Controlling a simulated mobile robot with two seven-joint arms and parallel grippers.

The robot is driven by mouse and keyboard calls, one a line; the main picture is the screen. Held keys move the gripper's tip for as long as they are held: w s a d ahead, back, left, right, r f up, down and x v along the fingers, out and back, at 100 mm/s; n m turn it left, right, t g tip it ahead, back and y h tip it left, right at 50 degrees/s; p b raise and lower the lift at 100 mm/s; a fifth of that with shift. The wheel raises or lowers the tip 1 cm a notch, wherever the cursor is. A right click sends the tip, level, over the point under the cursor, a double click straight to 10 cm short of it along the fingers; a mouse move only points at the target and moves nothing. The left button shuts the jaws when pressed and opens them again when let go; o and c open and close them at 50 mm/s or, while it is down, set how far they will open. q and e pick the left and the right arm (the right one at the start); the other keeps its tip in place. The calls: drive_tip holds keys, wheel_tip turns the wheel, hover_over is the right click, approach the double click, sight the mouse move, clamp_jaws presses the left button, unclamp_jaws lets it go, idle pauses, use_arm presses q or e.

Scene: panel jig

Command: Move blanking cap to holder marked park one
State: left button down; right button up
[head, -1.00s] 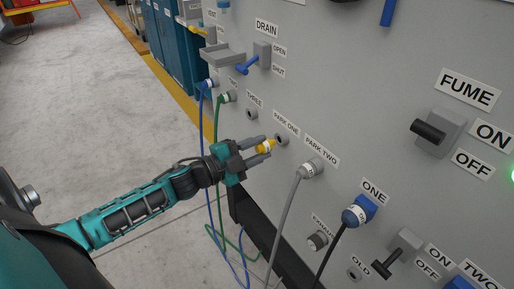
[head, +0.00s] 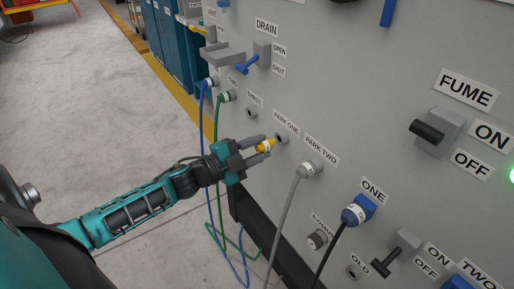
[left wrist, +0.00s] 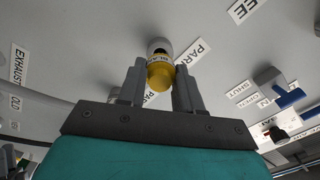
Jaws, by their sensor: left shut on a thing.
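The blanking cap (head: 264,146) is yellow with a pale lettered band. My left gripper (head: 267,146) is shut on it, with one finger on each side. The holder marked PARK ONE (head: 282,138) is a round grey socket on the panel, just beyond the cap; its dark opening shows in the head view. In the left wrist view the cap (left wrist: 159,76) sits between the fingertips, in line with a pale round fitting behind it. My right gripper is not in view.
A grey plug with its cable sits at PARK TWO (head: 310,168), close to the right. An empty-looking socket marked THREE (head: 252,113) and green (head: 225,96) and blue plugs are to the left. The blue DRAIN handle (head: 247,66) juts out above. Cables hang below my left gripper.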

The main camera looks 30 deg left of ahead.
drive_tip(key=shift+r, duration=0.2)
use_arm(q)
drive_tip(key=shift+w, duration=0.15)
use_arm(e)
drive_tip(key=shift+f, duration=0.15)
use_arm(q)
drive_tip(key=shift+x, duration=1.25)
drive_tip(key=c, duration=0.7)
unclamp_jaws()
drive_tip(key=shift+d, duration=0.1)
drive_tip(key=v, duration=1.3)
drive_tip(key=shift+p, duration=0.4)
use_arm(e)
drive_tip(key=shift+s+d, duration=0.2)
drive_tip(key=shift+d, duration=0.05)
use_arm(q)
drive_tip(key=shift+w, duration=0.1)
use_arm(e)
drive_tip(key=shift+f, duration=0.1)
